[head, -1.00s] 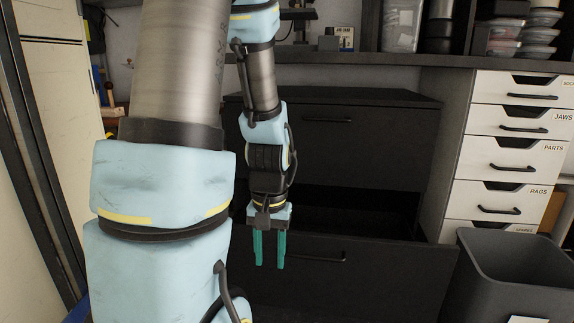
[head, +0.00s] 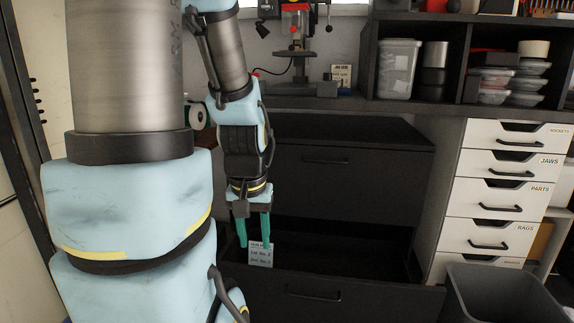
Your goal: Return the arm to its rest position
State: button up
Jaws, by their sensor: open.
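My gripper (head: 254,232) hangs pointing down in the head view, with its two teal fingers apart and nothing held between them. It is in front of the black drawer cabinet (head: 345,140). The cabinet's lower drawer (head: 320,290) is pulled open, and its dark inside shows to the right of my fingers. A small light label card (head: 261,256) with printed lines shows just below and behind the fingers. Whether the fingers touch it, I cannot tell. My arm covers the left part of the view.
A white drawer unit (head: 505,190) with labelled drawers stands at the right. A grey bin (head: 505,295) is in front of it. A drill press (head: 297,40) stands on the bench behind. Shelves with plastic tubs (head: 397,70) are at the upper right.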

notch_tip(320, 180, up, 21)
jog(key=p, duration=1.8)
jog(key=shift+f, duration=0.1)
